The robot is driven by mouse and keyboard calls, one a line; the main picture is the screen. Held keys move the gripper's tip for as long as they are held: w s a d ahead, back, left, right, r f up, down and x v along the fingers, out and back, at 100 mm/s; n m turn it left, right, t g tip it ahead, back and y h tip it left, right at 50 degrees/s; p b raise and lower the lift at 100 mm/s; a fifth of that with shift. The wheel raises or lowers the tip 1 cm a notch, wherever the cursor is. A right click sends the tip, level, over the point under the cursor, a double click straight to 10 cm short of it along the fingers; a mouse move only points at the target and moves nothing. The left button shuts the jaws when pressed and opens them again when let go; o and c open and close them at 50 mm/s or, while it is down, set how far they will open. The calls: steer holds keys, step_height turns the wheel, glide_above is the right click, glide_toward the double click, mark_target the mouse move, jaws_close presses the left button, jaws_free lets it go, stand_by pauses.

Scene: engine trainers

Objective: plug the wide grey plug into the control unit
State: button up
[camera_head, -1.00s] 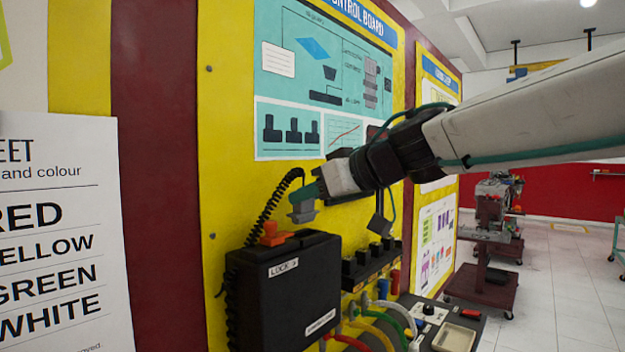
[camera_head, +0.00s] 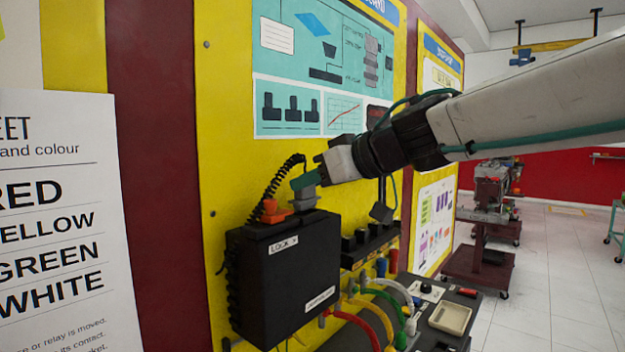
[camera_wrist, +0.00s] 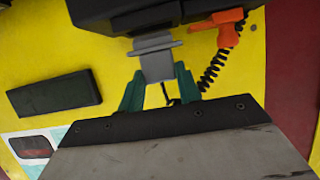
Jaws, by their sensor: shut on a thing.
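The wide grey plug (camera_head: 305,198) is held between the green fingers of my gripper (camera_head: 304,182). In the wrist view the plug (camera_wrist: 155,60) sits between the fingertips of my gripper (camera_wrist: 158,88), with its wide flange towards the black box. The control unit (camera_head: 287,280) is a black box on the yellow board, with a "LOCK" label on its front. The plug is just above the top of the unit; I cannot tell whether it touches. An orange lever (camera_head: 273,212) stands on the unit's top, left of the plug; it also shows in the wrist view (camera_wrist: 228,32).
A coiled black cable (camera_head: 283,180) hangs behind the plug. A row of black parts (camera_head: 370,243) and coloured cables (camera_head: 385,310) lie right of the unit. Open floor lies at the far right.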

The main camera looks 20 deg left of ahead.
steer(key=shift+f, duration=0.85)
stand_by(0.7)
steer(key=o, duration=0.8)
steer(key=shift+c, duration=0.2)
steer(key=shift+d, duration=0.1)
steer(key=v, duration=0.2)
steer(key=r+v, duration=0.1)
steer(key=v, duration=0.1)
steer(key=shift+s+d+r, duration=0.1)
steer(key=shift+d, duration=0.05)
steer(key=shift+r, duration=1.85)
